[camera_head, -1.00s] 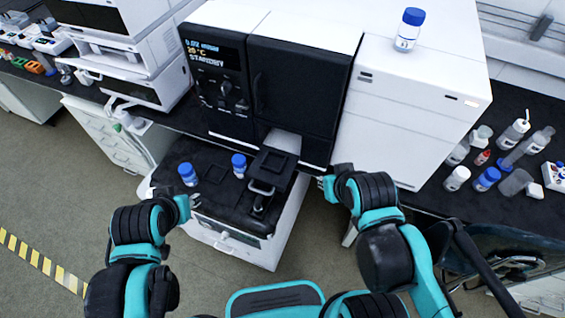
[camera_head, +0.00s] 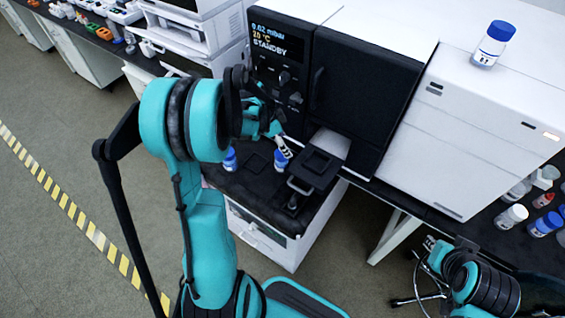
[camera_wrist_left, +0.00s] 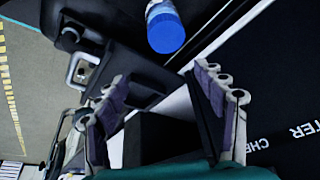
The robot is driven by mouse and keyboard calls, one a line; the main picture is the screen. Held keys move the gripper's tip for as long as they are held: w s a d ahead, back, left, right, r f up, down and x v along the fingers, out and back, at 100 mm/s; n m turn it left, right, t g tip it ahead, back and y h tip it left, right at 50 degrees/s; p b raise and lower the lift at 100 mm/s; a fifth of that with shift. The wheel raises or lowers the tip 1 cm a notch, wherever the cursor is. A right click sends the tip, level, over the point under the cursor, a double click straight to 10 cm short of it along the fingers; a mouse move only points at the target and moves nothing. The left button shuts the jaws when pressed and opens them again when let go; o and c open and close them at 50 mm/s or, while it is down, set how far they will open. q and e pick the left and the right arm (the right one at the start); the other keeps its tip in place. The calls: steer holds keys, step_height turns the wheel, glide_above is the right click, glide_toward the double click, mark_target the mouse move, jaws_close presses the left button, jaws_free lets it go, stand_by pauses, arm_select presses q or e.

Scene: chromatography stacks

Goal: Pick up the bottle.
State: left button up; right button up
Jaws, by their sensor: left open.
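Two small blue-capped bottles stand on the black top of the low cabinet in front of the instrument. One bottle (camera_head: 230,161) is at the left; the other bottle (camera_head: 280,161) is just below my left gripper (camera_head: 286,145). In the left wrist view, a blue-capped bottle (camera_wrist_left: 166,30) is beyond the open, empty fingers of my left gripper (camera_wrist_left: 162,80), apart from them. I cannot tell which of the two it is. A larger blue-capped bottle (camera_head: 492,45) stands on top of the white cabinet. My right arm is at the lower right; its fingers are not clear.
A black stand with a handle (camera_head: 313,172) sits right of the bottles on the low cabinet. The dark instrument front (camera_head: 360,95) rises close behind. More bottles (camera_head: 512,217) stand on the bench at the right. A chair base (camera_head: 420,297) is below.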

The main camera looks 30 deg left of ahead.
mark_target(281, 152)
arm_select(q)
steer(key=shift+m, duration=0.7)
steer(key=a+f, duration=0.1)
steer(key=f, duration=0.2)
steer(key=a+f, duration=0.1)
steer(key=shift+w+a+f, duration=0.3)
steer(key=shift+w+f, duration=0.05)
steer(key=f, duration=0.1)
steer(key=b, duration=0.1)
steer(key=f, duration=0.1)
steer(key=shift+w+d+f+h, duration=0.25)
steer(key=shift+d+f+h, duration=0.05)
steer(key=shift+d, duration=0.05)
steer(key=b+x, duration=0.1)
steer(key=x, duration=0.2)
steer(key=b+x, duration=0.1)
steer(key=shift+s+d+f+b, duration=0.1)
steer(key=shift+s+f+b, duration=0.1)
steer(key=shift+s+b, duration=0.15)
steer(key=shift+w+d+f, duration=0.15)
steer(key=shift+w+f, duration=0.1)
steer(key=shift+f, duration=0.1)
steer(key=shift+r, duration=0.1)
steer(key=shift+c, duration=0.9)
steer(key=c, duration=1.2)
